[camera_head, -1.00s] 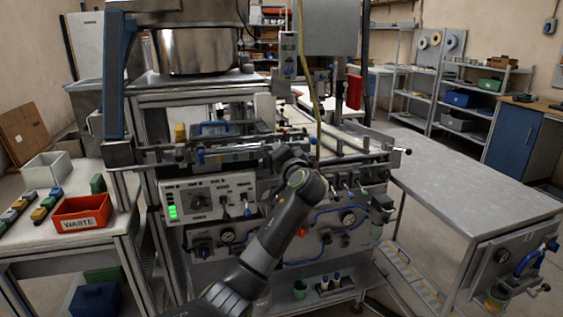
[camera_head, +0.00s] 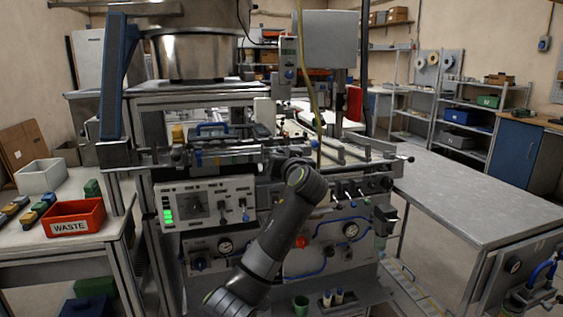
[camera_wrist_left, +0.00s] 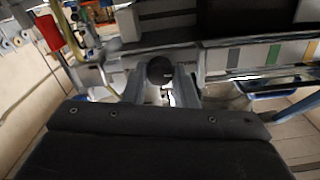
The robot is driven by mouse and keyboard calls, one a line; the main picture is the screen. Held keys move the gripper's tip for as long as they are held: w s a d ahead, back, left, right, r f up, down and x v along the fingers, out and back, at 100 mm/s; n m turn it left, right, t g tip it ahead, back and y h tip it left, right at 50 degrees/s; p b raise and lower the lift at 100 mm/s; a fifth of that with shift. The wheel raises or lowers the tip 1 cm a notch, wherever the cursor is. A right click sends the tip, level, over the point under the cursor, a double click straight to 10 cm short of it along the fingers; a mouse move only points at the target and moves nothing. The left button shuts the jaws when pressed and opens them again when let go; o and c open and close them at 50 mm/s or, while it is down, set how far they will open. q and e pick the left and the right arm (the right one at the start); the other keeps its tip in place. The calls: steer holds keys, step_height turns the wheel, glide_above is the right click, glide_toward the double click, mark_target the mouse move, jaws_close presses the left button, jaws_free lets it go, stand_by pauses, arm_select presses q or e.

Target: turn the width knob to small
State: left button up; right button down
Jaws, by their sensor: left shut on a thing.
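A dark round knob (camera_wrist_left: 160,70) shows in the left wrist view, between the two grey fingers of my left gripper (camera_wrist_left: 160,82). The fingers are shut on its sides. In the head view my left arm rises from the bottom centre and bends at the machine front. My left gripper (camera_head: 272,160) there is mostly hidden behind its own wrist, close to the guide rail above the control panel. The knob is hidden in that view. Its marks and setting are too blurred to read. My right gripper is in neither view.
The control panel (camera_head: 208,203) has green lights, a dial and switches. Gauges, blue hoses and small knobs sit below and right of it. A red WASTE bin (camera_head: 73,228) stands on the left table. A metal table (camera_head: 470,200) fills the right.

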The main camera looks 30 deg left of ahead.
arm_select(q)
steer(key=shift+f, duration=0.15)
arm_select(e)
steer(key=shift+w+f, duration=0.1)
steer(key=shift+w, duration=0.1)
arm_select(q)
steer(key=o, duration=1)
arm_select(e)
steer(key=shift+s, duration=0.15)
arm_select(q)
steer(key=b+v, duration=0.2)
steer(key=v, duration=1.5)
steer(key=shift+s, duration=0.25)
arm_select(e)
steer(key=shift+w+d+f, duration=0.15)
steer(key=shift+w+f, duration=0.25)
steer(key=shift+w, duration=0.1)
arm_select(q)
steer(key=shift+d, duration=0.15)
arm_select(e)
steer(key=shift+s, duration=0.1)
